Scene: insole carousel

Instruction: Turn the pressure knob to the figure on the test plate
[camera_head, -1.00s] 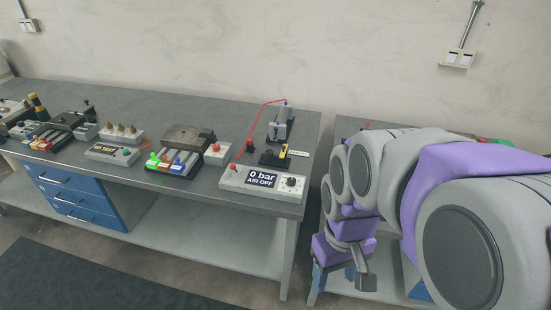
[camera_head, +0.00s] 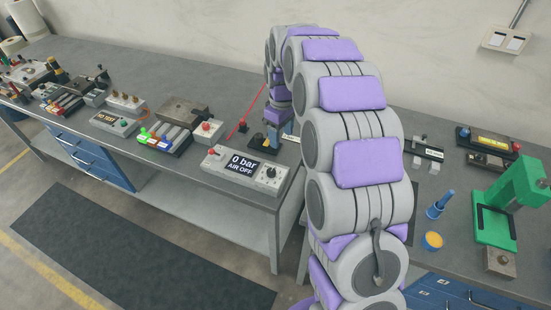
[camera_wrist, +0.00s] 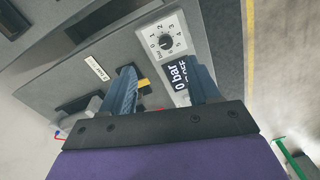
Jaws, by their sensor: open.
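The pressure knob (camera_head: 271,172) is a dark knob on a white dial at the right end of a grey box (camera_head: 213,165). The box's display (camera_head: 242,164) reads "0 bar AIR OFF". In the wrist view the knob (camera_wrist: 166,43) sits inside a ring of figures, beyond my fingertips and apart from them. My gripper (camera_wrist: 164,77) is open and empty, its two blue fingers spread. In the head view it hangs behind the box, partly hidden by my arm. A small white label (camera_wrist: 97,68) lies left of the fingers, its text unreadable; I cannot tell whether it is the test plate.
A red line rises behind the box. To its left stand a box with a red button (camera_head: 208,130) and a block with coloured levers (camera_head: 163,140). A green press (camera_head: 510,205), blue holder (camera_head: 440,204) and orange-topped cup (camera_head: 433,241) stand on the right bench.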

